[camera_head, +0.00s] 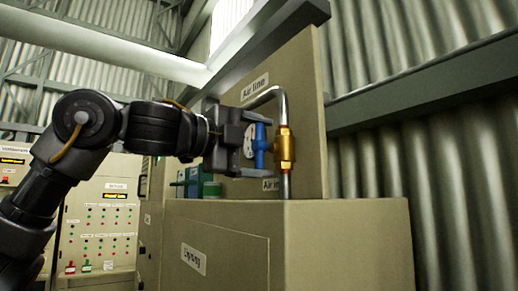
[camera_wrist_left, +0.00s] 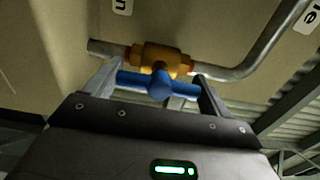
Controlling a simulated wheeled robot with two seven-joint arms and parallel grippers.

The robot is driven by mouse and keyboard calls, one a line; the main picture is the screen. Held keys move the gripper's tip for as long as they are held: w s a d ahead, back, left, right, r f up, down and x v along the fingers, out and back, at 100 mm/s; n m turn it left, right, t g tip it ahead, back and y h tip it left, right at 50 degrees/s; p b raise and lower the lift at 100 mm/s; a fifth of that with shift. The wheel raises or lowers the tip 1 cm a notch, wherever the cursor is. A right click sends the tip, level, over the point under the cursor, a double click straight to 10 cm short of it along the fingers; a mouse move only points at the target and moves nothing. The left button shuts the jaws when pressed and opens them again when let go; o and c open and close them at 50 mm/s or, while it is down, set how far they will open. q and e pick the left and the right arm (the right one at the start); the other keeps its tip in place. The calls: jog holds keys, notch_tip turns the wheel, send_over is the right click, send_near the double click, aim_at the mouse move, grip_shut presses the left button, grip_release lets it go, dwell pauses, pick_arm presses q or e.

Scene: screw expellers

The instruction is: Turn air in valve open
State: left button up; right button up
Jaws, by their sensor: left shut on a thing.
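The air in valve has a brass body (camera_head: 284,150) on a vertical steel pipe and a blue handle (camera_head: 260,146) on its left side. My left gripper (camera_head: 250,146) reaches in from the left and is shut on the blue handle. In the left wrist view, the blue handle (camera_wrist_left: 158,84) lies between the two fingers of my left gripper (camera_wrist_left: 158,88), with the brass body (camera_wrist_left: 160,58) just behind it. The handle lies about along the pipe in that view. The "Air in" label (camera_head: 270,185) is partly hidden. My right gripper is not in view.
The "Air line" label (camera_head: 255,88) is on the upright panel (camera_head: 305,100). A beige cabinet (camera_head: 340,235) stands below the valve. A control panel (camera_head: 100,225) with several small lights stands at the left.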

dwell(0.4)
pick_arm(q)
jog(key=o, duration=0.9)
jog(key=shift+a, duration=0.1)
jog(key=b+v, duration=0.4)
jog(key=v, duration=0.7)
jog(key=shift+b, duration=0.35)
